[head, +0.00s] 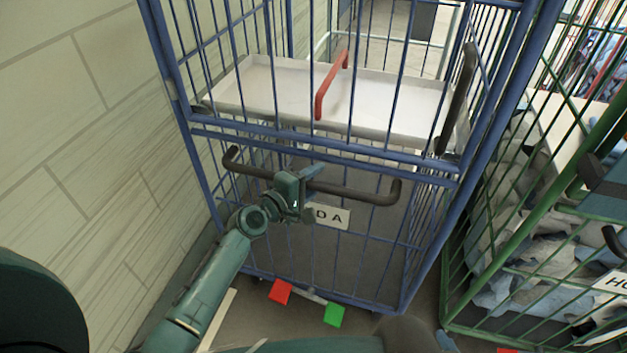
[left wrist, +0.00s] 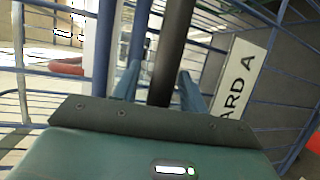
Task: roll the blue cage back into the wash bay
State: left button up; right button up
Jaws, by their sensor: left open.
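The blue cage (head: 445,175) stands upright right in front of me, close to the wall on its left. My left gripper (head: 305,185) is at the middle of this handle. In the left wrist view the dark bar (left wrist: 173,45) runs between the two open fingers (left wrist: 158,88), not visibly clamped. A red pedal (head: 280,291) and a green pedal (head: 334,315) sit at the cage's foot. I cannot identify the wash bay.
A pale block wall (head: 70,130) runs along the left. A green cage (head: 500,240) filled with grey-blue cloth stands close on the right. Inside the blue cage is a white shelf (head: 270,85); a red handle (head: 331,85) shows in front of it.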

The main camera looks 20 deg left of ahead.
pick_arm(q)
jog(key=shift+c, duration=0.5)
grip_shut()
